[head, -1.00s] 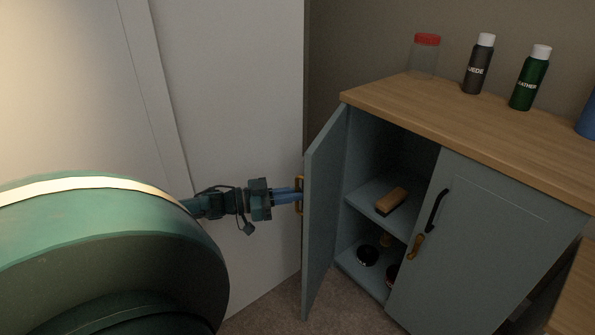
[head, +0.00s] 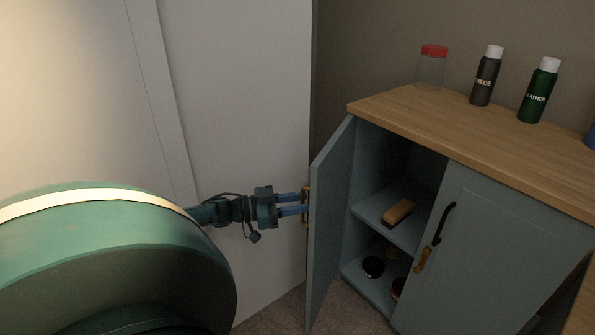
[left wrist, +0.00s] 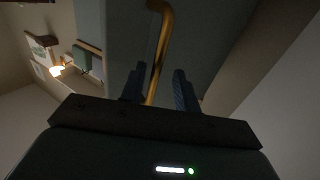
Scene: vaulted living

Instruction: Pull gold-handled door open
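The gold-handled door (head: 328,225) is the left door of a blue-grey cabinet and stands swung wide open in the head view. Its gold handle (head: 307,190) is on the outer face, toward the left. My left gripper (head: 303,204) is at this handle, its two blue fingers spread apart. In the left wrist view the gold handle (left wrist: 165,35) runs between the fingers of the left gripper (left wrist: 158,73), with gaps visible beside it, so it does not look clamped. My right gripper is not in view.
The right cabinet door (head: 480,250) is closed, with a black handle (head: 444,223). Inside are a brush (head: 398,212) and round tins (head: 373,267). A red-lidded jar (head: 432,68) and spray bottles (head: 485,77) stand on the wooden top (head: 430,115). A white wall panel (head: 235,100) is behind my left arm.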

